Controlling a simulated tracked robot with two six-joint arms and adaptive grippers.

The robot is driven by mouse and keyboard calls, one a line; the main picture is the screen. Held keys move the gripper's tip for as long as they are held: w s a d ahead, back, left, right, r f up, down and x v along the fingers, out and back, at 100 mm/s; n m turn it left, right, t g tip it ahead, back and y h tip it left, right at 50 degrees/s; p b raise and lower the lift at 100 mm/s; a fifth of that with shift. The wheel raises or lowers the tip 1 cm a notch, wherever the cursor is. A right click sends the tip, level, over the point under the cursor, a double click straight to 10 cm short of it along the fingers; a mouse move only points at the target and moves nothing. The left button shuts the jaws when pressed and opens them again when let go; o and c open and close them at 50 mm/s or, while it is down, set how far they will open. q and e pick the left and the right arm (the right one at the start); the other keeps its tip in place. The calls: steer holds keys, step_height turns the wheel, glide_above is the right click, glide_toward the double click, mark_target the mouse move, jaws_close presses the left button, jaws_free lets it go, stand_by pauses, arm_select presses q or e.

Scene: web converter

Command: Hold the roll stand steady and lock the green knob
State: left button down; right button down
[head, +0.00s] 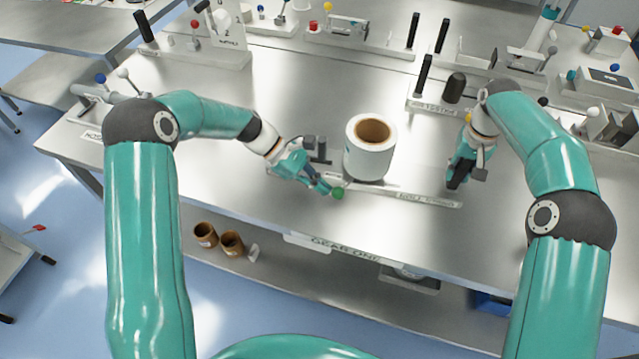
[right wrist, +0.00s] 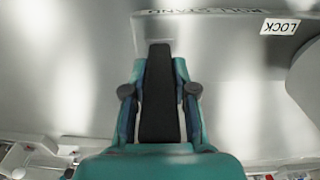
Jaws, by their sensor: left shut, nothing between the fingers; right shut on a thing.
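The roll stand (head: 400,193) is a flat metal base with a label strip along its front. It carries a white roll (head: 369,160) with a brown core. A green knob (head: 338,193) sits at its left end. My left gripper (head: 325,186) is shut and empty, its tips right beside the knob; I cannot tell if they touch it. My right gripper (head: 460,172) is shut on a black upright handle (right wrist: 159,95) at the stand's right end. A LOCK label (right wrist: 280,26) shows upside down in the right wrist view. The handle's lower part is hidden in the head view.
Other fixtures with black handles and coloured knobs line the back (head: 360,42) and right (head: 470,95) of the metal table (head: 270,85). A black cylinder (head: 454,88) stands behind my right gripper. The table left of the roll is mostly clear.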

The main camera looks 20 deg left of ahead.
arm_select(q)
steer(key=shift+s+d, duration=0.2)
steer(key=shift+d, duration=0.1)
steer(key=shift+s+d+n+t, duration=0.6)
steer(key=shift+d+n+t, duration=0.3)
steer(key=shift+n, duration=0.2)
steer(key=d, duration=0.2)
steer(key=s+d, duration=0.1)
steer(key=d, duration=0.4)
steer(key=shift+s+d, duration=0.3)
steer(key=shift+s, duration=0.05)
steer(key=shift+w+d+t, duration=0.15)
steer(key=shift+w+d, duration=0.1)
steer(key=shift+d, duration=0.45)
steer(key=shift+w+d+t, duration=0.15)
steer(key=shift+w+d, duration=0.1)
steer(key=shift+d, duration=0.45)
steer(key=shift+n, duration=0.3)
